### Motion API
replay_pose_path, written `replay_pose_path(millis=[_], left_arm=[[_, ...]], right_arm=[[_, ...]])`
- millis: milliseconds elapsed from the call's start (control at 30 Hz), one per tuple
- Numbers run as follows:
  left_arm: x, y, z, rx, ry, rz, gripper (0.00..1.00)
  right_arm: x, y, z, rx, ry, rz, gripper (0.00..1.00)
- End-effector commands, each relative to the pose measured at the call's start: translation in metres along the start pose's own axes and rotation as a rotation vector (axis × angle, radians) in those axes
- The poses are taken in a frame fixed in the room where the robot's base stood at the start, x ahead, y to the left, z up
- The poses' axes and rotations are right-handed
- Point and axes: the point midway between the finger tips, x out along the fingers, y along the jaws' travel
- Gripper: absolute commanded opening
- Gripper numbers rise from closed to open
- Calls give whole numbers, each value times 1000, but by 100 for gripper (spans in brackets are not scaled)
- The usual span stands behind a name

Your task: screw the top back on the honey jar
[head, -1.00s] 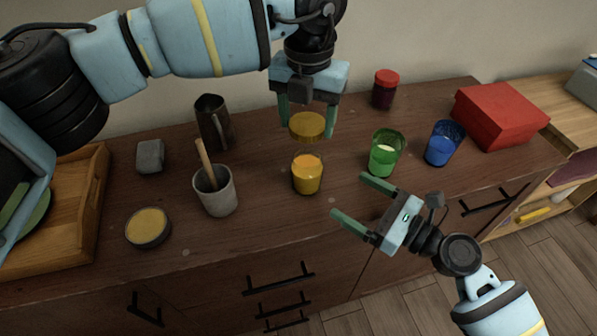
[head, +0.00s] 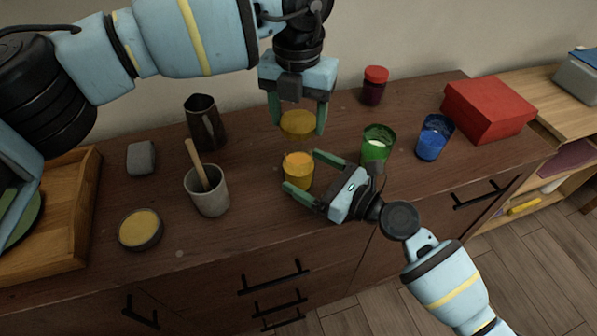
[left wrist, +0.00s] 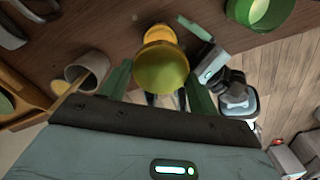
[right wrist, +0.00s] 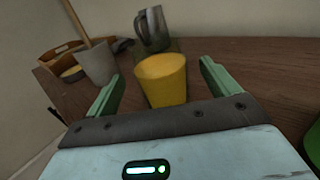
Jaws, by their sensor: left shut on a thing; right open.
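The honey jar (head: 298,172) is a small amber jar standing on the dark wooden cabinet top. It also shows in the right wrist view (right wrist: 163,80), between the open fingers. My left gripper (head: 297,122) is above the jar, shut on the yellow lid (head: 298,124). The lid hangs over the jar and hides part of it in the left wrist view (left wrist: 160,67); the jar (left wrist: 160,34) shows behind it. My right gripper (head: 304,174) is open, its fingers on either side of the jar; I cannot tell whether they touch it.
A green glass (head: 376,146) stands close to my right gripper, with a blue glass (head: 434,138) and red box (head: 488,110) further right. A grey cup with a wooden stick (head: 208,192) and a dark pitcher (head: 204,124) stand left. The cabinet front edge is near.

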Motion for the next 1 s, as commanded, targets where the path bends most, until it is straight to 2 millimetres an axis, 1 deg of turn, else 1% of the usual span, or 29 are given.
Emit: replay_pose_path(millis=[33,100,233,367,600,667,1000], left_arm=[[0,0,0,0,0,0,40],[0,0,0,0,0,0,40],[0,0,0,0,0,0,40],[0,0,0,0,0,0,40],[0,0,0,0,0,0,40],[0,0,0,0,0,0,40],[0,0,0,0,0,0,40]], right_arm=[[7,-1,0,1,-1,-1,87],[14,-1,0,0,-1,-2,87],[22,0,0,0,0,-2,87],[26,0,0,-1,0,-1,87],[26,0,0,-1,0,-1,87],[26,0,0,0,0,-1,81],[25,0,0,0,1,-1,36]])
